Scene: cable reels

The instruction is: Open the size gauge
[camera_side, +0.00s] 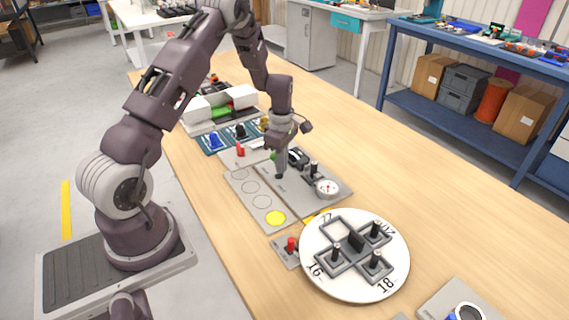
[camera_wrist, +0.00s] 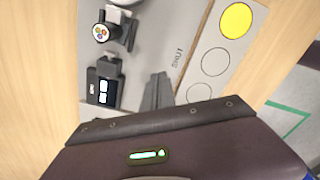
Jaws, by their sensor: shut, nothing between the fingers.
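The size gauge seems to be the fixture on the grey plate (camera_side: 330,205), with a round white dial (camera_side: 326,188) and a black upright handle (camera_side: 314,167). I cannot tell whether its jaws are open. In the wrist view the plate shows a black block with white windows (camera_wrist: 104,88), a round black end with coloured cores (camera_wrist: 101,33) and a printed word that looks like SHUT. My gripper (camera_side: 280,176) points down over the left part of this plate, its fingers together and empty. The fingers also show in the wrist view (camera_wrist: 158,82), beside the black block and apart from it.
A strip with circles and a yellow disc (camera_side: 275,218) lies left of the plate. A white numbered turntable (camera_side: 315,235) with black posts stands in front, beside a red knob (camera_side: 291,244). Blue and red pieces lie behind on a dark mat (camera_side: 210,149).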

